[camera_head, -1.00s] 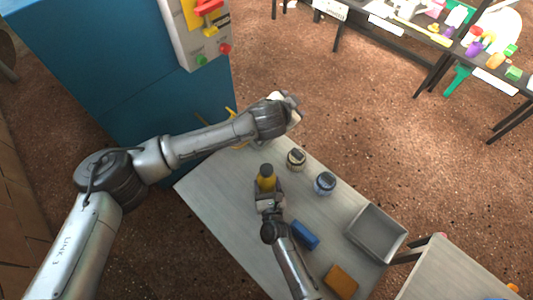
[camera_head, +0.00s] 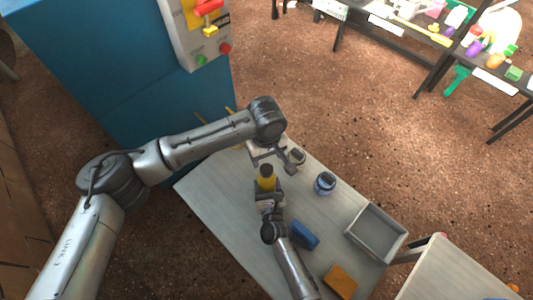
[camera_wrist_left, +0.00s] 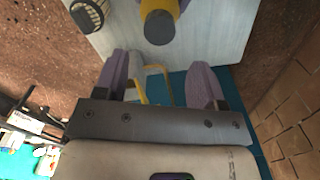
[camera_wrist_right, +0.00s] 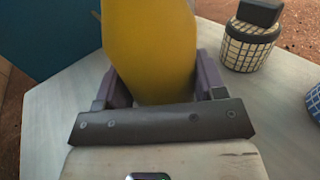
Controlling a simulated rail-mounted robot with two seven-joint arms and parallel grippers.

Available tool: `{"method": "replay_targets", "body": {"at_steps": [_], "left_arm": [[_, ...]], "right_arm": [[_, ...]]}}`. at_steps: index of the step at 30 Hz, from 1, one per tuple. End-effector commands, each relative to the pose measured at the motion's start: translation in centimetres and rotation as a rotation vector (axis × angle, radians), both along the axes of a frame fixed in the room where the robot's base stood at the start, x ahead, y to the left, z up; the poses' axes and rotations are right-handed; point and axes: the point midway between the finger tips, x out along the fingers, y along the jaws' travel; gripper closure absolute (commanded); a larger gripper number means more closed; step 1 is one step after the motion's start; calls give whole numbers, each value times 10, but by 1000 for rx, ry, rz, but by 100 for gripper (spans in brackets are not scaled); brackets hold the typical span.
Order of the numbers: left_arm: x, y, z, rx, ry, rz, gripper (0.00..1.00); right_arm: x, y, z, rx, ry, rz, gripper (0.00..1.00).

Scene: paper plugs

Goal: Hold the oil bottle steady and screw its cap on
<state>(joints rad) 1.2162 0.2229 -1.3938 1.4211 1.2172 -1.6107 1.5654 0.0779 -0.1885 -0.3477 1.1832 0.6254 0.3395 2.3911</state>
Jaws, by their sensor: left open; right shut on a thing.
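The yellow oil bottle (camera_head: 267,184) stands upright on the grey table, with a dark cap (camera_head: 266,170) on its top. How tightly the cap sits cannot be told. My right gripper (camera_head: 267,197) is shut on the bottle's body; the yellow body (camera_wrist_right: 150,45) fills its jaws in the right wrist view. My left gripper (camera_head: 274,162) is open and empty, just behind the bottle in the head view. In the left wrist view the cap (camera_wrist_left: 160,28) shows at the top, beyond the open fingers and apart from them.
A jar with a dark lid (camera_wrist_right: 250,38) stands close to the bottle; my left gripper partly covers it in the head view. A blue jar (camera_head: 325,184), a blue block (camera_head: 305,235), an orange-brown block (camera_head: 341,281) and a grey tray (camera_head: 350,236) are to the right.

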Motion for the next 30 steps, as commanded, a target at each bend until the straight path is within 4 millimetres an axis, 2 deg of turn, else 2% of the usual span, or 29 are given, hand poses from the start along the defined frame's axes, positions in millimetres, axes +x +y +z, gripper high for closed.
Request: {"method": "replay_targets", "body": {"at_steps": [10, 21, 30], "left_arm": [[0, 0, -6, 0, -1, -2, 36], [0, 0, -54, 1, -2, -1, 36], [1, 0, -77, 0, -3, -2, 36]], "right_arm": [[0, 0, 0, 0, 0, 0, 100], [0, 0, 0, 0, 0, 0, 100], [0, 0, 0, 0, 0, 0, 100]]}}
